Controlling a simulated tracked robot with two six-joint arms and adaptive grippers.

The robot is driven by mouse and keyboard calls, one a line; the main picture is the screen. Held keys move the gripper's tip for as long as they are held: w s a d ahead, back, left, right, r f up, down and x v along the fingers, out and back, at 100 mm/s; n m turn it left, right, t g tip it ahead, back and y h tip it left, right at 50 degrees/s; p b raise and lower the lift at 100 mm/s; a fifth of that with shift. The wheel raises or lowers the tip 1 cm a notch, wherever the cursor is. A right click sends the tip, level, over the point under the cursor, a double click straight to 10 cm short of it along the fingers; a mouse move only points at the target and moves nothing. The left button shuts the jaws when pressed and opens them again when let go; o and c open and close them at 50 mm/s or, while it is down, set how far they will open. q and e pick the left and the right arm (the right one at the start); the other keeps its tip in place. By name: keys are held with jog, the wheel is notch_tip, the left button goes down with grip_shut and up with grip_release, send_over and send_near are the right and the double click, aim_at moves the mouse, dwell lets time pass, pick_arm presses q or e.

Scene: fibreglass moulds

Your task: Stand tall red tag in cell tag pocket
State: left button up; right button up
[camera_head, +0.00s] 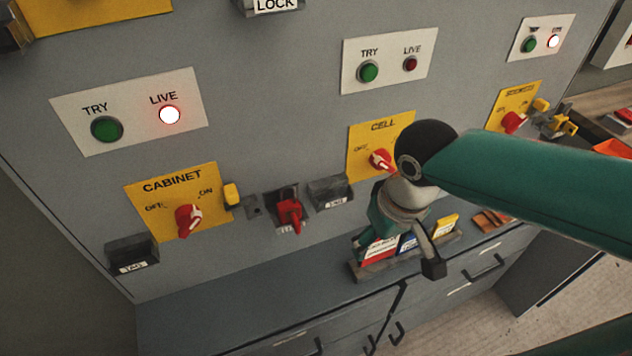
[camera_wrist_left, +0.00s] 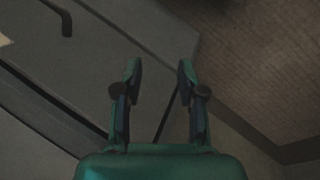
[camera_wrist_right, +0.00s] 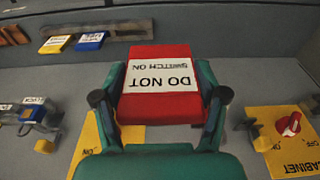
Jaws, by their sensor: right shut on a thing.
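The tall red tag (camera_wrist_right: 160,103), with a white "DO NOT SWITCH ON" label, is in my right gripper (camera_wrist_right: 160,85). In the head view the tag (camera_head: 379,249) is partly hidden by the right gripper (camera_head: 398,252), in front of the tag rack. The cell tag pocket (camera_head: 329,191) is a dark box on the panel, left of the yellow CELL plate (camera_head: 367,133). No tag shows in it. My left gripper (camera_wrist_left: 158,85) is open and empty in the left wrist view and is outside the head view.
A rack (camera_head: 365,272) with blue (camera_head: 407,243) and yellow (camera_head: 446,225) tags stands on the ledge (camera_head: 230,310). A red device (camera_head: 289,211) sits left of the pocket. The cabinet tag pocket (camera_head: 131,254) is at lower left. Switch knobs stick out from the panel.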

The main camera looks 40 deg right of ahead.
jog(key=shift+w+d+r, duration=0.1)
jog(key=shift+w+r, duration=0.05)
jog(key=shift+w, duration=0.2)
jog(key=p, duration=0.4)
send_over(333, 185)
jog(key=s+a, duration=0.1)
jog(key=shift+s, duration=0.15)
notch_tip(333, 185, down, 3)
jog(key=shift+f+p, duration=0.2)
jog(key=shift+p, duration=0.25)
jog(key=shift+f, duration=0.1)
jog(key=shift+f, duration=0.1)
jog(key=shift+f+b, duration=0.25)
jog(key=shift+b, duration=0.2)
jog(key=o, duration=0.8)
jog(key=shift+s+a+f, duration=0.1)
jog(key=shift+c, duration=0.2)
jog(key=shift+o, duration=0.9)
jog(key=shift+w+f, duration=0.1)
jog(key=shift+w, duration=0.1)
